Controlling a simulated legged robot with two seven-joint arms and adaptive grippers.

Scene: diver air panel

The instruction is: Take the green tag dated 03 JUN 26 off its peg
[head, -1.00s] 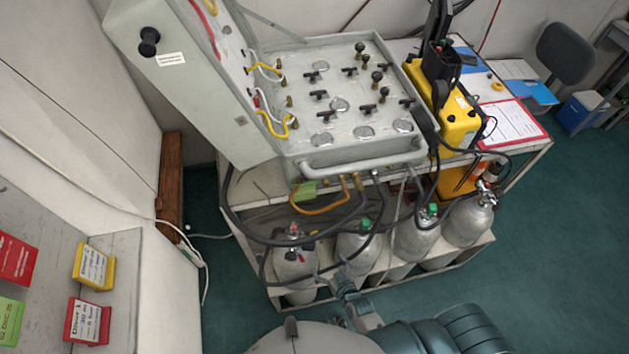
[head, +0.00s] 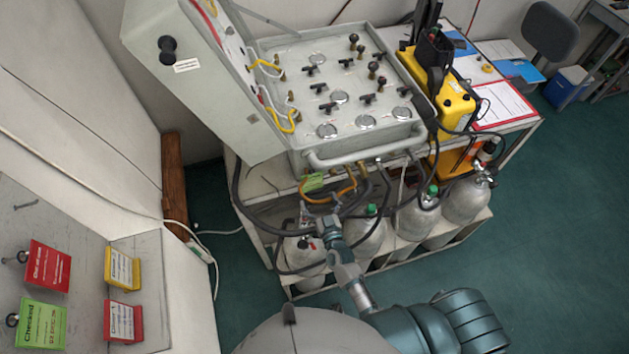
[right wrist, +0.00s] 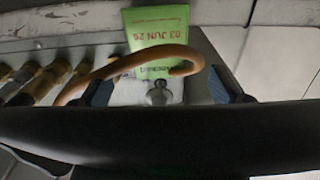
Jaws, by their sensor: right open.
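A green tag (head: 314,182) hangs below the front edge of the air panel, by the orange hoses. In the right wrist view the green tag (right wrist: 158,22) reads 03 JUN 26, upside down, and hangs by a small metal peg (right wrist: 157,92). An orange hose (right wrist: 120,66) loops across the front of the tag and hides part of it. My right gripper (head: 322,218) is below the tag in the head view. In the right wrist view its open fingers (right wrist: 160,90) are either side of the peg, and nothing is held. My left gripper is not seen.
Gas cylinders (head: 370,238) stand below the panel (head: 335,95), with black hoses (head: 260,235) looping around. Brass fittings (right wrist: 45,80) sit left of the tag in the right wrist view. A board at left holds another green tag (head: 40,323) and red and yellow tags.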

